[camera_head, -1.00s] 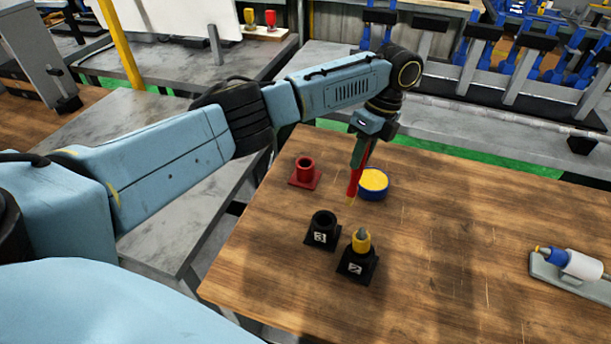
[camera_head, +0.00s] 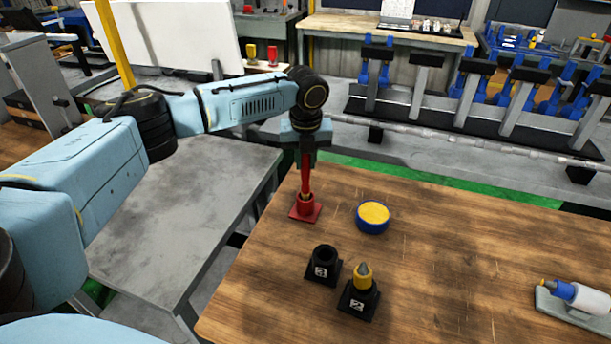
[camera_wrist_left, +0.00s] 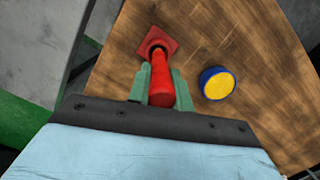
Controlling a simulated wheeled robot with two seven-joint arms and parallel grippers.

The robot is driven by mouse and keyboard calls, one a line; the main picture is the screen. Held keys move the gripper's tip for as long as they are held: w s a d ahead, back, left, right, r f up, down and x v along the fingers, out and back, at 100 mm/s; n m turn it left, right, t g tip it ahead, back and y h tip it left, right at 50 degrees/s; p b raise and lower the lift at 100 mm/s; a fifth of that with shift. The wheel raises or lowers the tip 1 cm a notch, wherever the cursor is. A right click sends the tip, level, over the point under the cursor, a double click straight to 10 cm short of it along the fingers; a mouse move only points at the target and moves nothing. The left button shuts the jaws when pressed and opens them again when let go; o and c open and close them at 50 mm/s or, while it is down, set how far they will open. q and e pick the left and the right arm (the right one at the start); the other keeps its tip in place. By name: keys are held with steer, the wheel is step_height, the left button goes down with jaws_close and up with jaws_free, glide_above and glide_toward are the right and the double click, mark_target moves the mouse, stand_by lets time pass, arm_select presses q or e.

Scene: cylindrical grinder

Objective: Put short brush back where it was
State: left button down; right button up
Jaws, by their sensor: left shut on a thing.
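The short brush (camera_head: 307,174) has a red handle and hangs upright from my left gripper (camera_head: 306,152), which is shut on it. Its lower end is at the mouth of the red holder (camera_head: 305,212), a small socket on a square base on the wooden table. I cannot tell how far the tip is inside. In the left wrist view, the brush (camera_wrist_left: 162,90) is between the green fingers of my left gripper (camera_wrist_left: 160,88), and the red holder (camera_wrist_left: 157,41) lies just beyond its far end. My right gripper is not in view.
A blue round tin with a yellow top (camera_head: 372,217) stands right of the red holder. Nearer are an empty-looking black holder (camera_head: 323,266) and a black holder with a yellow-collared piece (camera_head: 358,299). A blue-and-white tool on a grey stand (camera_head: 580,300) lies far right. The table's middle right is clear.

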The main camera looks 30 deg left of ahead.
arm_select(q)
glide_above(305, 192)
steer(key=f, duration=0.4)
steer(key=shift+w+a, duration=0.2)
steer(key=shift+w, duration=0.2)
steer(key=c, duration=1.3)
jaws_free()
steer(key=shift+f, duration=0.1)
steer(key=r, duration=0.4)
steer(key=s+r, duration=0.1)
steer(key=r, duration=0.3)
steer(key=d+r, duration=0.1)
steer(key=r, duration=0.3)
steer(key=shift+s+p, duration=0.15)
steer(key=shift+p, duration=0.15)
